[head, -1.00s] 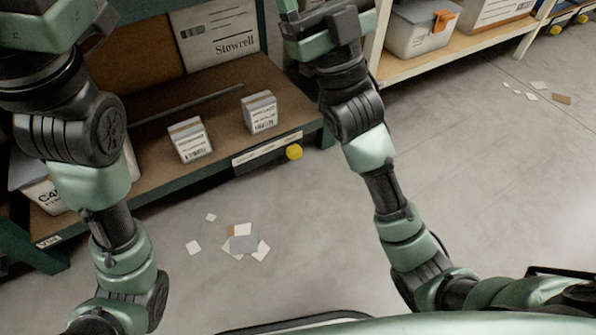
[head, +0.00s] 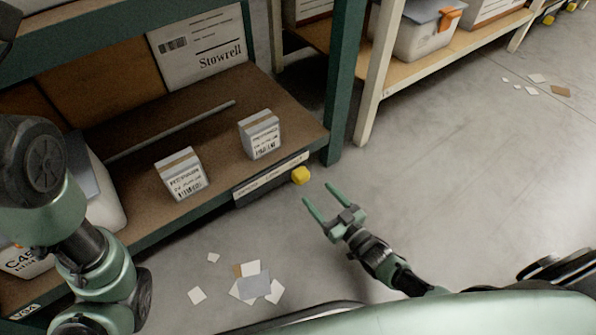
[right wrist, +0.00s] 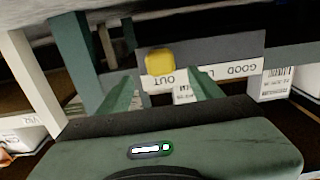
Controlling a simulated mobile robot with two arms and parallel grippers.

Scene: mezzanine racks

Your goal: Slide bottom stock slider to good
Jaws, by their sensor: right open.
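The slider is a yellow knob (head: 301,175) at the right end of a label strip (head: 255,184) on the bottom shelf's front edge. My right gripper (head: 316,192) is open and empty, its fingers pointing at the knob from just in front. In the right wrist view the knob (right wrist: 160,62) shows just beyond and between the fingertips (right wrist: 162,82), seemingly not gripped. There the strip (right wrist: 232,70) appears upside down, with "GOOD" away from the knob and "OUT" partly hidden near it. My left arm is at the left edge of the head view; its gripper is out of view.
Two small labelled boxes (head: 181,174) (head: 259,134) stand on the bottom shelf (head: 215,125). A green rack post (head: 343,90) rises right of the knob. Paper scraps (head: 254,284) lie on the floor.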

